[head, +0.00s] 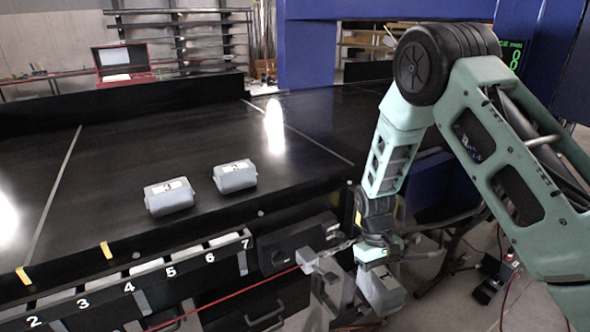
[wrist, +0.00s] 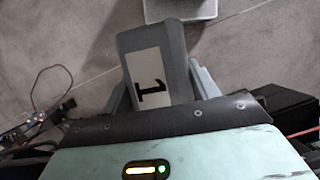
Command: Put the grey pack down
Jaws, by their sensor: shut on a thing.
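My gripper (wrist: 162,88) is shut on a grey pack (wrist: 150,46) in the wrist view. The pack has a white label with a black 1, and a finger shows on each side of it. In the head view, my gripper (head: 376,268) hangs at the lower right, beside the front of the conveyor, with the grey pack (head: 384,294) below it. The pack is off the black conveyor belt (head: 110,170). The wrist view shows concrete floor (wrist: 60,60) behind the pack.
Two other grey packs, one left (head: 170,199) and one right (head: 235,179), lie on the belt. Numbered slots (head: 150,268) line the conveyor's front. A light grey surface (wrist: 180,9) shows beyond the held pack. A blue frame (head: 320,57) stands behind. Much of the belt is clear.

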